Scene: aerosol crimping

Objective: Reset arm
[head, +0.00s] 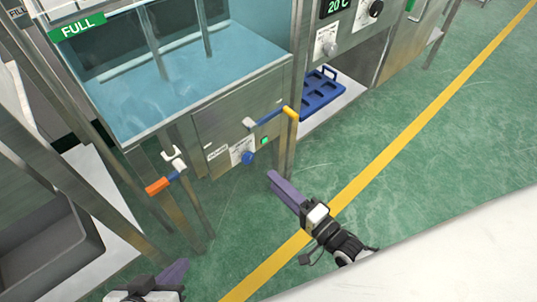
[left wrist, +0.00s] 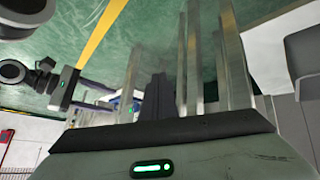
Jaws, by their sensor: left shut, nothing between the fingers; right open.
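My left gripper (head: 180,268) is at the bottom left of the head view, over the green floor, with purple fingers shut and empty. In the left wrist view its dark fingers (left wrist: 157,98) stand together with nothing between them. My right gripper (head: 273,178) is near the middle of the head view, in front of the machine. Its purple fingers are open and nothing shows in them. Both grippers are apart from the equipment as far as I can see.
A water tank (head: 190,85) with a green FULL sign (head: 77,26) stands behind. Orange (head: 158,186) and yellow (head: 290,113) handle ends project from it. A blue tray (head: 320,92) sits on a low shelf. A grey bin (head: 50,255) is at left. Floor right of the machine is clear.

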